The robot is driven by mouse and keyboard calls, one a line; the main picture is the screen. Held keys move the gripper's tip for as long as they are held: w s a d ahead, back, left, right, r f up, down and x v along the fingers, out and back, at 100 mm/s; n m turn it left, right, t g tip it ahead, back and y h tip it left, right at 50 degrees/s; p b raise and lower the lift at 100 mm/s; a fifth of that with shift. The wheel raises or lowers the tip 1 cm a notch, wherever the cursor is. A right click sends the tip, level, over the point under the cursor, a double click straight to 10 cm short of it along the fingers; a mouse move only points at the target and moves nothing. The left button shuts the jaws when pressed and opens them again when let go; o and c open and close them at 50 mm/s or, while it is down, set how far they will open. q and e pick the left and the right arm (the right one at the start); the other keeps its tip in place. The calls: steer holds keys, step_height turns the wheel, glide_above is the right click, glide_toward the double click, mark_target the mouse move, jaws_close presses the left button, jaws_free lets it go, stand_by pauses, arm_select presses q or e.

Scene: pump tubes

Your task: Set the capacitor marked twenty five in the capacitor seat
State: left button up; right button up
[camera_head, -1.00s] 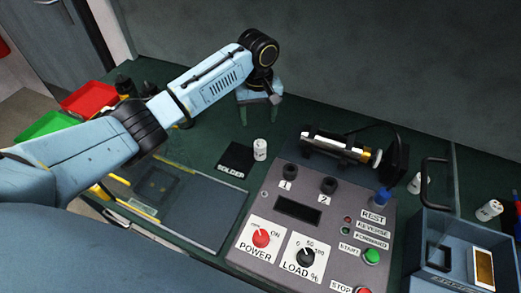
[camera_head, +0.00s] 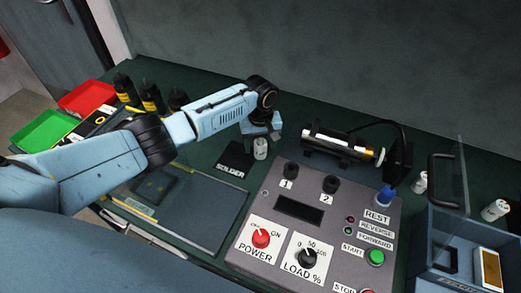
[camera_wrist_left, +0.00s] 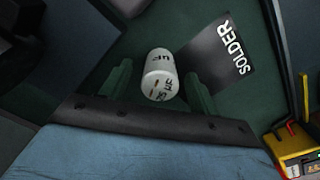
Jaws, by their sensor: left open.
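A small white capacitor (camera_head: 260,149) stands on the green bench next to the black SOLDER pad (camera_head: 236,160). In the left wrist view the capacitor (camera_wrist_left: 160,72) shows a mark that appears to read 25 µF. My left gripper (camera_head: 263,134) is just above and behind it in the head view. In the left wrist view the capacitor lies between the two spread fingers of this gripper (camera_wrist_left: 159,84), with no clear grip. Two other white cylinders stand at the right, one (camera_head: 420,183) behind the blue box and one (camera_head: 494,210) farther right. I cannot tell which part is the capacitor seat.
A grey control panel (camera_head: 337,222) with knobs and buttons fills the front middle. A black-and-silver motor (camera_head: 338,144) lies behind it. A blue box (camera_head: 437,240) with a clear upright sheet is at right. Red (camera_head: 86,97) and green (camera_head: 44,131) trays and dark bottles are at left.

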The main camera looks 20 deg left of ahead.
arm_select(q)
steer(key=shift+c, duration=0.4)
steer(key=c, duration=1.1)
